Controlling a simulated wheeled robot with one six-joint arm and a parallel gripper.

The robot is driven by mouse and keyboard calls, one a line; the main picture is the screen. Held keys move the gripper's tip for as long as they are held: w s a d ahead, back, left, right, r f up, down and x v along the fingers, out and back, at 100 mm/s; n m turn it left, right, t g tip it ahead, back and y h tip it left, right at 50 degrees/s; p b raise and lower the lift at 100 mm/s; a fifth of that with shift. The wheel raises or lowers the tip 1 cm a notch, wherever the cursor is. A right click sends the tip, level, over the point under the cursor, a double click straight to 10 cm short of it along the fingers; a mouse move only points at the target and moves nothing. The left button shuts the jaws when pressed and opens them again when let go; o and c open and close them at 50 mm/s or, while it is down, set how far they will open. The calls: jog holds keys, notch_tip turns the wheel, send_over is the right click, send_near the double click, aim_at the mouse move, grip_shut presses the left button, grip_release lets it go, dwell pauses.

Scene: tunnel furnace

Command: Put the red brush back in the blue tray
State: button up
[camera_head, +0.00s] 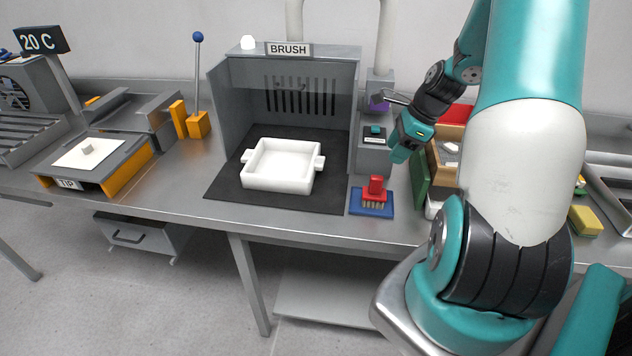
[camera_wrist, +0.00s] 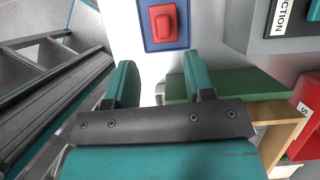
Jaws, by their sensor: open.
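The red brush (camera_head: 375,189) sits on the blue tray (camera_head: 357,208) on the bench, right of the dark mat. Its handle is up and its tan bristles face down. In the wrist view the red brush (camera_wrist: 163,22) lies inside the rim of the blue tray (camera_wrist: 146,40), ahead of my fingers. My gripper (camera_head: 398,157) is open and empty, above and to the right of the brush, apart from it. In the wrist view my gripper (camera_wrist: 160,82) shows both teal fingers spread with nothing between them.
A white square dish (camera_head: 282,186) stands on the dark mat (camera_head: 228,190) in the grey booth marked BRUSH. A grey box with a teal button (camera_head: 375,130) stands behind the tray. A green panel (camera_head: 421,180) and a wooden box (camera_head: 437,172) lie to the right.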

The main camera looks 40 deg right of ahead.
jog(key=w+a+r+n, duration=0.1)
jog(key=a+r+n, duration=0.2)
jog(key=a+n, duration=0.35)
jog(key=w+a+r+n+g, duration=0.1)
jog(key=a+r+n, duration=0.3)
jog(key=a, duration=0.5)
jog(key=w+a+r+n, duration=0.1)
jog(key=a+r+n, duration=0.2)
jog(key=a+n, duration=0.4)
jog(key=s+a+r+n+g, duration=0.1)
jog(key=s+a+r+n, duration=0.2)
jog(key=s+a+n, duration=0.4)
jog(key=s+a+r+n+g+y, duration=0.1)
jog(key=s+a+r+n, duration=0.1)
jog(key=s+a+n, duration=0.6)
jog(key=a+n, duration=0.2)
jog(key=a, duration=0.1)
jog(key=shift+a+r, duration=0.2)
jog(key=shift+r, duration=0.2)
jog(key=shift+d, duration=0.1)
